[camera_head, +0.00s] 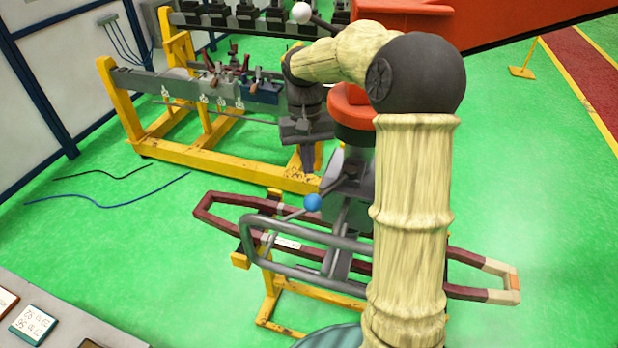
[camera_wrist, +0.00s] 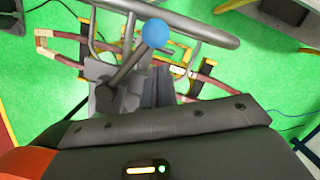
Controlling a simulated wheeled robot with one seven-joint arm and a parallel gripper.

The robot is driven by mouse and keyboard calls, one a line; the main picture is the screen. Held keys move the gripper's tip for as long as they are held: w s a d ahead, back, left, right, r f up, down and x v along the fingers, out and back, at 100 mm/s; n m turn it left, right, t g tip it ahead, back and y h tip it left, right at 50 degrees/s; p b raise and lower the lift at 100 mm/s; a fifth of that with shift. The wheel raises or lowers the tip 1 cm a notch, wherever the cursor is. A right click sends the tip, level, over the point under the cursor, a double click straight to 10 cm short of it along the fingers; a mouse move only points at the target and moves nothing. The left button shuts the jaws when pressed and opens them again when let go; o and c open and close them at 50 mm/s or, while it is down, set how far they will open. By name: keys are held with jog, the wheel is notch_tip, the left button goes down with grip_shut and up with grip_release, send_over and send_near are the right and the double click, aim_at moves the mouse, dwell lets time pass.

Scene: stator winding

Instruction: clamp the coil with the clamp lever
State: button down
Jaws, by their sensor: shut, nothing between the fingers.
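The coil (camera_head: 455,293) is a long dark-red loop with pale ends, lying across a yellow stand. It also shows in the wrist view (camera_wrist: 65,56). The clamp lever is a grey rod with a blue ball knob (camera_head: 313,202), beside the grey tube frame. In the wrist view the knob (camera_wrist: 155,32) is above the lever's dark rod (camera_wrist: 128,70). My gripper (camera_head: 345,195) is shut and empty, over the middle of the coil, close to the lever. The knob is clear of it. Contact with the rod and the clamp's contact on the coil are hidden.
A grey tube frame (camera_head: 300,275) stands in front of the coil. The yellow stand (camera_head: 284,318) is beneath. A yellow-framed bench (camera_head: 215,155) with tools stands behind. A grey table (camera_head: 60,325) is at the front left. Green floor at the left is open, apart from cables.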

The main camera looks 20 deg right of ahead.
aim_at(331, 188)
jog(key=shift+p+x, duration=0.6)
jog(key=shift+x, duration=2)
jog(key=shift+w, duration=0.1)
jog(key=shift+a, duration=0.1)
